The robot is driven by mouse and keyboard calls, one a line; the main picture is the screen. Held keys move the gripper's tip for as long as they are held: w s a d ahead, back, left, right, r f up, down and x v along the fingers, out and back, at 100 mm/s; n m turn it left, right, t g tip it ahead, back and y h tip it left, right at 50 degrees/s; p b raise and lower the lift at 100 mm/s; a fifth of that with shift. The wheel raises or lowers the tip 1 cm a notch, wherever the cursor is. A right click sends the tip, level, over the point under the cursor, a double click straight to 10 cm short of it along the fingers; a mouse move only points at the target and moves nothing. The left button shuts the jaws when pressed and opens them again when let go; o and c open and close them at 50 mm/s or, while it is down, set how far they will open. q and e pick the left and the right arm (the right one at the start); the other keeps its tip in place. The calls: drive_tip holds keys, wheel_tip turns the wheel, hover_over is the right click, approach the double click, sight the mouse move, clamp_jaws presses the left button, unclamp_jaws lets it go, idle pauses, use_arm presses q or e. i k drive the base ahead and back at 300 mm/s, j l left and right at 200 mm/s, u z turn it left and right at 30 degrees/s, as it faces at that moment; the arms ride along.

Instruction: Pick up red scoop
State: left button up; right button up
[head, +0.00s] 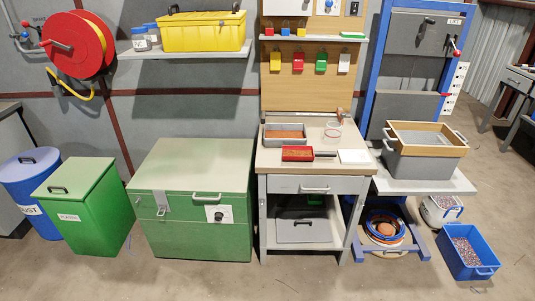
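The red scoop (297,154) lies on the small workbench top (268,160), near its front edge. It looks like a shallow red pan with a dark handle pointing right. A grey tray (285,128) with brownish-orange contents stands just behind it. A white flat square (354,156) lies to the right of the handle. A clear round container (332,134) stands behind the handle. Neither of my grippers is in the head view, and nothing touches the scoop.
A green chest (190,200) stands left of the workbench. A grey bin with a wooden rim (425,155) stands on a shelf to the right. Padlocks and tags hang on the wooden board (305,90) behind the bench. Open floor lies in front.

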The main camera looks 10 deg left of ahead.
sight(289, 153)
drive_tip(key=i+l+u, duration=0.95)
drive_tip(key=l, duration=0.3)
